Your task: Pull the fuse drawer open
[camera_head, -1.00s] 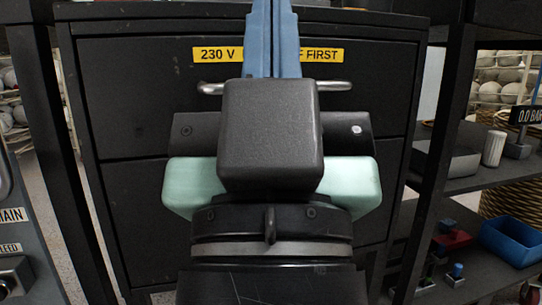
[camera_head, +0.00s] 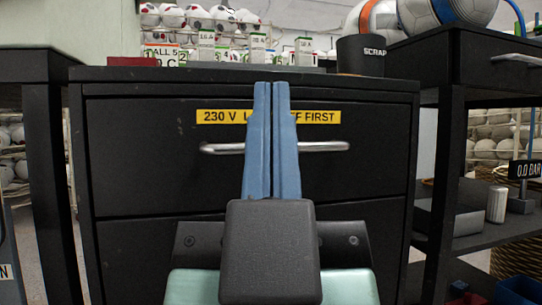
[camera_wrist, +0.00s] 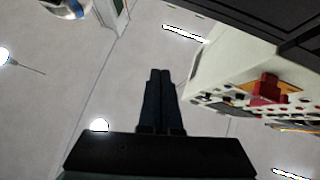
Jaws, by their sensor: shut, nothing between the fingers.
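The drawer (camera_head: 380,150) is a black front in a black cabinet, with a yellow label (camera_head: 318,117) reading "230 V ... FIRST", partly hidden by my fingers. It looks closed. Its silver bar handle (camera_head: 325,147) runs across below the label; its middle is hidden behind my fingers. My gripper (camera_head: 271,88) has blue fingers pressed together, empty, pointing up in front of the handle and label. Their tips appear near the cabinet's top edge; whether they touch the handle cannot be told. In the wrist view the shut fingers (camera_wrist: 161,75) show against a pale ceiling.
A second drawer front (camera_head: 130,245) lies below. The cabinet top holds a dark SCRAP cup (camera_head: 362,55), a red item (camera_head: 145,61) and small labelled blocks (camera_head: 255,48). Black shelving (camera_head: 455,130) with a blue bin (camera_head: 520,290) stands right. A dark table (camera_head: 35,68) stands left.

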